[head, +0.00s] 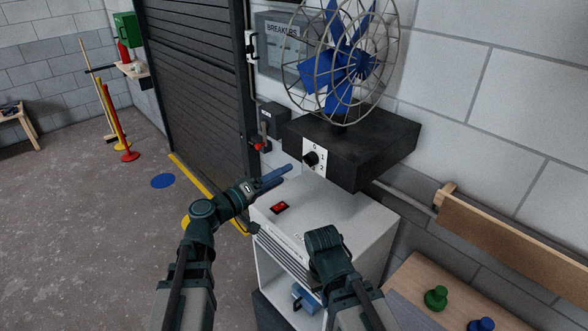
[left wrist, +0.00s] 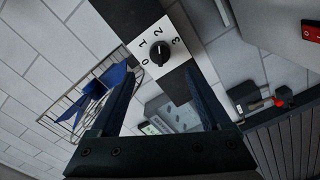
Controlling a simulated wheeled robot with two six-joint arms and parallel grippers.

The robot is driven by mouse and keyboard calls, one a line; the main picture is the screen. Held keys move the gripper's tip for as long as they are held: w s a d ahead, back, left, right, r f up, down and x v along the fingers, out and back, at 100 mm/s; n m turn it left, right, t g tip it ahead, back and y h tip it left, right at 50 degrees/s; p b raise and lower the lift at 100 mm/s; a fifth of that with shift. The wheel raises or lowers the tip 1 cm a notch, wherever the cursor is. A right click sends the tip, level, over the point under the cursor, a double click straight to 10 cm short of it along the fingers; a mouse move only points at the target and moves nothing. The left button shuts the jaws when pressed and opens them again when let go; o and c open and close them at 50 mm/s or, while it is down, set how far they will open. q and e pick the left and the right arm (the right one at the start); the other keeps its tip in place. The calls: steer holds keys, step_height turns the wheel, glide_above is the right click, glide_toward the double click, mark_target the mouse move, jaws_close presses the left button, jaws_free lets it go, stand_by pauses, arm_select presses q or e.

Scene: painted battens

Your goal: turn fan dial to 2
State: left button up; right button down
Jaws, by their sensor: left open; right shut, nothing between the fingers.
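The fan dial (head: 311,158) is a black knob on a white plate on the front of the black fan base (head: 365,148). In the left wrist view the dial (left wrist: 159,52) shows the marks 0, 1, 2 and 3. Its small pale pointer line seems to point towards the 2. My left gripper (head: 284,171) is open and empty, just in front and to the left of the dial. In its wrist view the fingers (left wrist: 161,75) frame the area below the knob, apart from it. My right gripper (head: 325,242) is shut and empty, low before the white cabinet; its fingertips are unclear.
The blue-bladed fan (head: 350,67) in its wire cage stands on the base. The white cabinet (head: 345,215) below carries a red switch (head: 280,208). A grey box with a red-ended lever (head: 262,143) is on the wall left of the dial. A wooden bench (head: 420,278) holds green and blue knobs.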

arm_select(q)
steer(key=shift+v, duration=2.1)
steer(key=s+d+f+m+g+y, duration=0.2)
steer(key=s+f+g, duration=0.15)
steer(key=f, duration=0.25)
steer(key=s+d+f+m+g+y, duration=0.1)
steer(key=s+d+f+g+y, duration=0.1)
steer(key=f+g, duration=0.35)
steer(key=s+a+f+g+y, duration=0.3)
steer(key=s+a+f+y, duration=0.4)
steer(key=a+f+y, duration=0.25)
steer(key=s+d+f+m+g+b, duration=0.1)
steer(key=s+d+f+m+b, duration=0.2)
steer(key=s+d, duration=0.3)
steer(key=d, duration=0.4)
steer(key=shift+s+f+m+y, duration=0.2)
steer(key=shift+f+m+y, duration=0.15)
steer(key=shift+f+m, duration=0.05)
